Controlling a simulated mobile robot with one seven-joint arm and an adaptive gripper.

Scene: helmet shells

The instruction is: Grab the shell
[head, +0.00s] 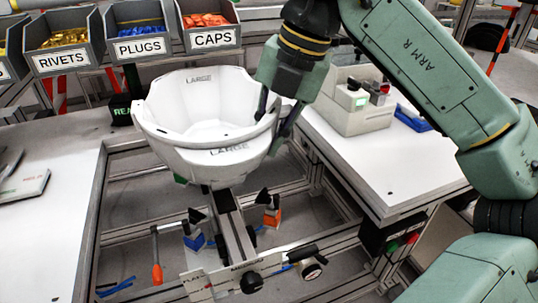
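A white helmet shell (180,152) marked LARGE sits open side up at the centre of the head view, above a metal fixture post (233,225). My gripper (270,130) comes down from above at the shell's right rim. One dark finger is on the inner side of the rim and the other is outside it. The fingers are spread apart, with the rim between them. Whether either finger touches the shell cannot be told. How the shell's underside rests on the fixture is mostly hidden.
Bins of rivets (63,62), plugs (139,48) and caps (211,39) stand behind. A white table (375,165) at right holds a grey device (352,115) and a blue item (412,117). Another white table (60,225) is at left. Frame rails and clamps lie below the shell.

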